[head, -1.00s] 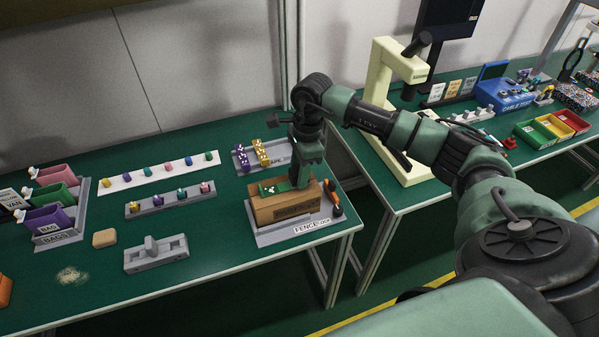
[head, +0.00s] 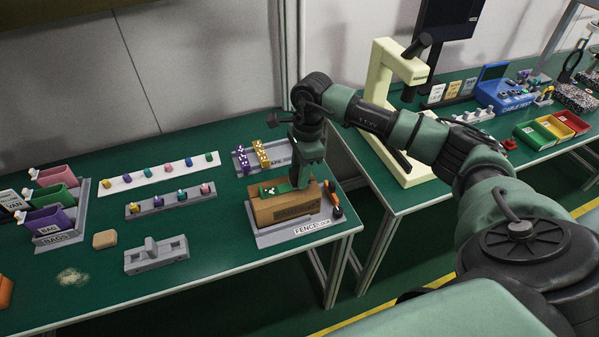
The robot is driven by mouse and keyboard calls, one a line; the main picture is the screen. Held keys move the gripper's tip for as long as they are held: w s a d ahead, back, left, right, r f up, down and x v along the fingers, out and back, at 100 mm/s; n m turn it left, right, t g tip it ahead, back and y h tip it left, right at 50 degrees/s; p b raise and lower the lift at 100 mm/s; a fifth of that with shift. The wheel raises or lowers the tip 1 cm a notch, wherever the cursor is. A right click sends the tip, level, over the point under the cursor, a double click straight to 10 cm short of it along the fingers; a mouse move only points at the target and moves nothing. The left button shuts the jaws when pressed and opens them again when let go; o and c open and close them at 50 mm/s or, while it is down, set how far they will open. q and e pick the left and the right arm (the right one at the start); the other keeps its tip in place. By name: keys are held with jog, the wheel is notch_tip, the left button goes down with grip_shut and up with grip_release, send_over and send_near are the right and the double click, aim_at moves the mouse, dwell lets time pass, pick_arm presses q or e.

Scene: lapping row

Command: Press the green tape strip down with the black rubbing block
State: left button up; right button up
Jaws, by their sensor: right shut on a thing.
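The green tape strip (head: 270,190) lies along the top of a brown carton (head: 285,211), with white marks on its left part. The carton sits in a grey dock (head: 267,238) labelled FENCE at the table's front right corner. My right gripper (head: 300,183) points down onto the right part of the carton's top, over the strip's right end. It is shut on the black rubbing block, which the fingers mostly hide. I cannot tell whether the block touches the strip. My left gripper is not in view.
A grey rack with purple and yellow tape strips (head: 262,153) stands behind the carton. An orange-and-black tool (head: 334,203) lies at the dock's right. A grey fixture (head: 155,254) and a tan block (head: 105,239) lie to the left. The green table between is clear.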

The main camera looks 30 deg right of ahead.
jog(key=shift+r+p, duration=1.45)
jog(key=shift+r, duration=1.75)
